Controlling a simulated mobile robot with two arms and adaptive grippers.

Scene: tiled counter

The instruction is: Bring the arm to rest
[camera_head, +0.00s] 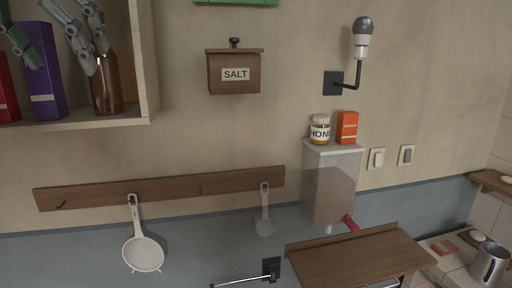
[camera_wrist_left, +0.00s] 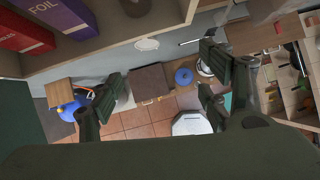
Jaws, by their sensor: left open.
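My left gripper (camera_head: 65,62) is at the top left of the head view, in front of the open wall shelf. Its grey-green fingers are spread apart, with nothing held between them. They overlap the purple box (camera_head: 46,88) and the neck of the brown bottle (camera_head: 106,85) in the picture; I cannot tell how near they are. In the left wrist view the open gripper (camera_wrist_left: 157,78) shows a clear gap between its fingers, with the floor far below. The rest of the left arm is cut off by the frame. My right gripper is not in view.
The shelf (camera_head: 85,124) also holds a red box (camera_head: 7,95). To its right hang a salt box (camera_head: 235,74) and a wooden rail (camera_head: 165,187) with a strainer (camera_head: 143,253). A honey jar (camera_head: 320,130) and orange box (camera_head: 347,127) stand farther right.

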